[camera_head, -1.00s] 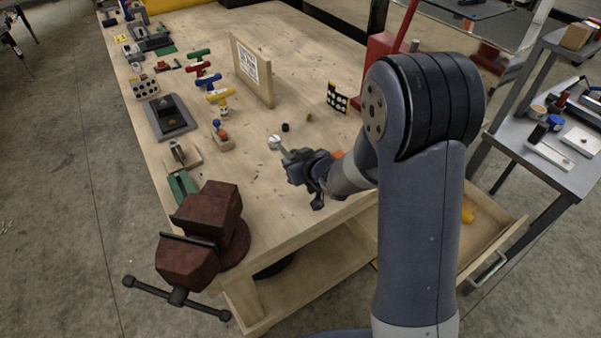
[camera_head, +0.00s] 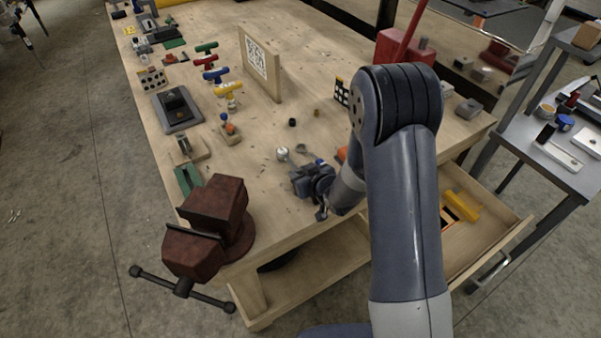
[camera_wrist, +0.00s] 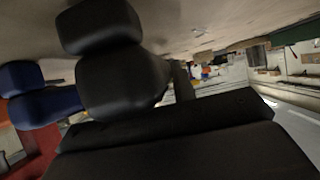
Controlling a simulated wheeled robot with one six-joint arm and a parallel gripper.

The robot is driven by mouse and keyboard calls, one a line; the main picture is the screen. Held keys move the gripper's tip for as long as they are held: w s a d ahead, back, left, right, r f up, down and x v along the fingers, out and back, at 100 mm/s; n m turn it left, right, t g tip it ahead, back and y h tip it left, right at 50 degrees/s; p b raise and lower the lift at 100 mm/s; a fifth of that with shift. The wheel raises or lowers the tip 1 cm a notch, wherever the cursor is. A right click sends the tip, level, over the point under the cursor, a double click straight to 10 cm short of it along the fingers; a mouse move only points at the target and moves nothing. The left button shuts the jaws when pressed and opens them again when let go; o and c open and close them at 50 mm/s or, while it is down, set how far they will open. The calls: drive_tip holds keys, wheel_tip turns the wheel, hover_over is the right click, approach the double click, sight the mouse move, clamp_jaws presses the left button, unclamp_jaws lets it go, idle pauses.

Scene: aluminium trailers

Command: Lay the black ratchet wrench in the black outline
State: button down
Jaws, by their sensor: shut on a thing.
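My gripper (camera_head: 300,172) is low over the front part of the workbench, right of the vise. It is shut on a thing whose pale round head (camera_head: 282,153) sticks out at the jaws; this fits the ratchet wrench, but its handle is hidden. A grey ring-ended tool (camera_head: 301,149) shows just behind the jaws; I cannot tell whether it touches them. In the wrist view the dark gripper parts (camera_wrist: 120,75) fill much of the picture, and the held thing is not clear.
The vise (camera_head: 208,225) stands at the bench's front left corner. An open drawer (camera_head: 490,235) holding a yellow thing (camera_head: 461,206) juts out at right. Behind stand a marked board (camera_head: 259,60) and several coloured T-handles (camera_head: 215,75). Bare bench top lies left of my gripper.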

drive_tip(key=shift+f, duration=0.1)
drive_tip(key=c, duration=1.2)
unclamp_jaws()
drive_tip(key=shift+o, duration=0.2)
